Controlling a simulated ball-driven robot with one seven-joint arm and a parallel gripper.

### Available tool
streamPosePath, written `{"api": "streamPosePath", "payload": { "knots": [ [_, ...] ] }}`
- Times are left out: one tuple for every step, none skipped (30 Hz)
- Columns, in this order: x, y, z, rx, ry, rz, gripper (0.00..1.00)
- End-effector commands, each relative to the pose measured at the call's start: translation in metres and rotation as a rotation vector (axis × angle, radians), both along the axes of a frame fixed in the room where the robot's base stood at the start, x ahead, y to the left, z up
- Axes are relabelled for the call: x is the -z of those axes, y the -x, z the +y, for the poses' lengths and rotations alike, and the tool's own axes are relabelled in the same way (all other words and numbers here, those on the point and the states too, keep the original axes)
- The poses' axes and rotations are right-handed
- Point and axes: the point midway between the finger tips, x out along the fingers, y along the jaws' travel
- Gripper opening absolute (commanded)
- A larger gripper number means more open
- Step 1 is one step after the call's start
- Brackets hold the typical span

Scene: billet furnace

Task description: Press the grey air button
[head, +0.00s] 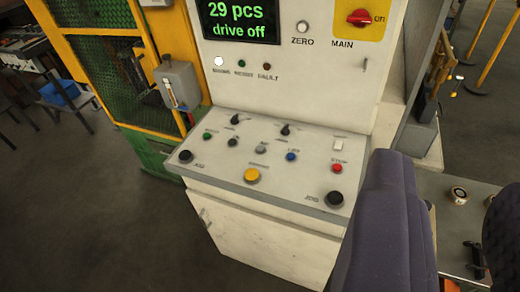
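A small grey button (261,149) sits in the middle of the sloping control desk (213,171), above the yellow button (252,175) and between a black button (233,142) and a blue button (291,156). Its label is too small to read with certainty. Nothing touches or covers it. My gripper does not show in the head view.
Other controls are a green button (207,135), a red button (337,168) and large black buttons (186,155) (334,198). A display (240,21) reads "29 pcs drive off". A dark purple seat (382,225) stands close in front at right. Floor at left is clear.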

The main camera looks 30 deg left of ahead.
Motion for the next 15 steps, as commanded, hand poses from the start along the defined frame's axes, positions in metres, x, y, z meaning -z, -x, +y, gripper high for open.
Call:
{"api": "streamPosePath", "payload": {
  "knots": [
    [0.0, 0.0, 0.0, 0.0, 0.0, 0.0, 0.2],
    [0.0, 0.0, 0.0, 0.0, 0.0, 0.0, 0.13],
    [0.0, 0.0, 0.0, 0.0, 0.0, 0.0, 0.04],
    [0.0, 0.0, 0.0, 0.0, 0.0, 0.0, 0.0],
    [0.0, 0.0, 0.0, 0.0, 0.0, 0.0, 0.0],
    [0.0, 0.0, 0.0, 0.0, 0.0, 0.0, 0.0],
    [0.0, 0.0, 0.0, 0.0, 0.0, 0.0, 0.0],
    [0.0, 0.0, 0.0, 0.0, 0.0, 0.0, 0.0],
    [0.0, 0.0, 0.0, 0.0, 0.0, 0.0, 0.0],
    [0.0, 0.0, 0.0, 0.0, 0.0, 0.0, 0.0],
    [0.0, 0.0, 0.0, 0.0, 0.0, 0.0, 0.0],
    [0.0, 0.0, 0.0, 0.0, 0.0, 0.0, 0.0],
    [0.0, 0.0, 0.0, 0.0, 0.0, 0.0, 0.0],
    [0.0, 0.0, 0.0, 0.0, 0.0, 0.0, 0.0],
    [0.0, 0.0, 0.0, 0.0, 0.0, 0.0, 0.0]
  ]
}}
